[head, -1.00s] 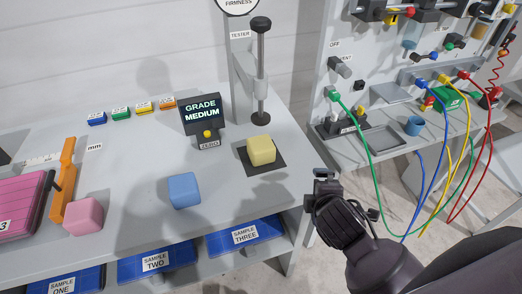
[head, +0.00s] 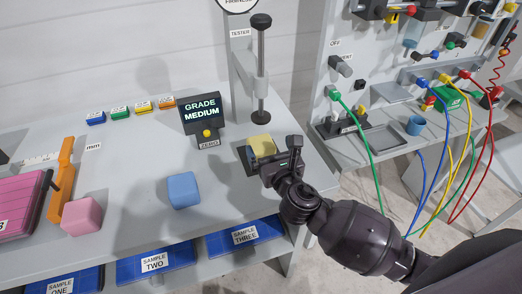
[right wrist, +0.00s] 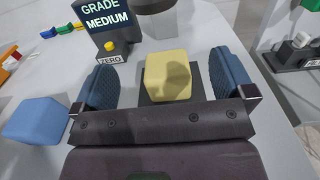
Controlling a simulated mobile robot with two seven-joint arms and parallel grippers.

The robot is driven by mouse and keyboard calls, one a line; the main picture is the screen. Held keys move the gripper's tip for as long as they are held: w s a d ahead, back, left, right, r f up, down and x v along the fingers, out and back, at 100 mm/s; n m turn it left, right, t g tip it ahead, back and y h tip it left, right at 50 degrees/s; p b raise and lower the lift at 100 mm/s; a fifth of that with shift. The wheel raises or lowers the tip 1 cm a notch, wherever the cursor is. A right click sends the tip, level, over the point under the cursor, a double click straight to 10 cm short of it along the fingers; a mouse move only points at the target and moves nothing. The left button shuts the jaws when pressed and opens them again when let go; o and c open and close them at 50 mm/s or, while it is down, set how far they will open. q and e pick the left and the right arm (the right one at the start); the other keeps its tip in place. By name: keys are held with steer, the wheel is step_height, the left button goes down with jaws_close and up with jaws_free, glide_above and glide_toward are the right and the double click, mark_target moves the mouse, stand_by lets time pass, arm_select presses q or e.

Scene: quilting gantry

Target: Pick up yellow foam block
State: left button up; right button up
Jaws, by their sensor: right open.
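The yellow foam block (head: 260,144) sits on a dark square pad (head: 249,159) below the tester's plunger, partly hidden by my right gripper in the head view. My right gripper (head: 276,161) is open just in front of the block. In the right wrist view the yellow block (right wrist: 168,75) shows between the two blue fingers, with gaps on both sides. The fingers do not touch it there. My left gripper is not in view.
A blue block (head: 184,190) and a pink block (head: 82,216) lie on the table to the left. The tester column (head: 243,75) and the grade display (head: 201,112) stand behind. Blue sample trays (head: 244,236) are below the front edge. Cables hang at the right.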

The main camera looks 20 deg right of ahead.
steer(key=b, duration=0.2)
glide_toward(257, 136)
steer(key=shift+d+f, duration=0.2)
steer(key=shift+f, duration=0.45)
steer(key=shift+w+r, duration=0.3)
steer(key=shift+w, duration=0.05)
steer(key=shift+w+a, duration=0.15)
steer(key=shift+w, duration=3.2)
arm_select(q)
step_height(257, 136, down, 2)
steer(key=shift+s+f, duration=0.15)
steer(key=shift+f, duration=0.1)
arm_select(e)
steer(key=c, duration=0.9)
